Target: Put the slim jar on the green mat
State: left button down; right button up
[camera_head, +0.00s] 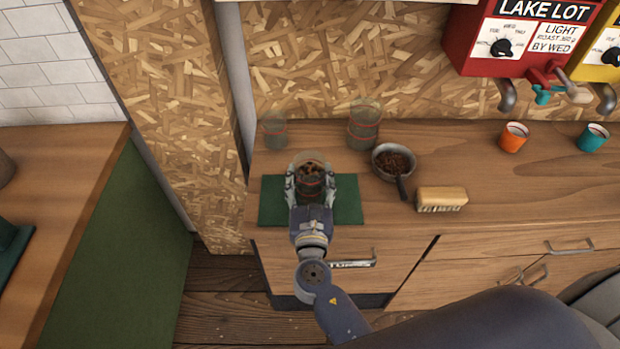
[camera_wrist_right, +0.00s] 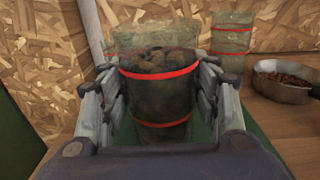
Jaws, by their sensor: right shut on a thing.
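My right gripper (camera_head: 311,186) is shut on a jar (camera_head: 311,175) with dark beans inside and red bands around it. The jar is upright over the green mat (camera_head: 346,206); I cannot tell whether its base touches the mat. In the right wrist view the same jar (camera_wrist_right: 158,98) stands between the two fingers, beans showing near its top. I cannot tell for sure that it is the slim jar. Two other greenish glass jars stand behind the mat, a smaller one at the left (camera_head: 275,131) and a larger one at the right (camera_head: 364,128). My left gripper is not in view.
A pan of beans (camera_head: 380,163) and a wood-backed brush (camera_head: 441,197) lie right of the mat. An orange cup (camera_head: 514,138) and a teal cup (camera_head: 592,138) stand further right below the dispensers (camera_head: 518,45). The counter between brush and cups is clear.

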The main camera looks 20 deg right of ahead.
jog(key=shift+f, duration=0.2)
jog(key=o, duration=1.3)
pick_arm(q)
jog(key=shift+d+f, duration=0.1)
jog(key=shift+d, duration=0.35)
pick_arm(e)
jog(key=shift+o, duration=0.2)
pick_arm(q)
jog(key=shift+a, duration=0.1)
pick_arm(e)
jog(key=shift+r, duration=0.2)
pick_arm(q)
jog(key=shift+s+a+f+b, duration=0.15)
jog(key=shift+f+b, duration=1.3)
jog(key=shift+b, duration=0.1)
pick_arm(e)
jog(key=v, duration=1.2)
jog(key=shift+s+f, duration=0.1)
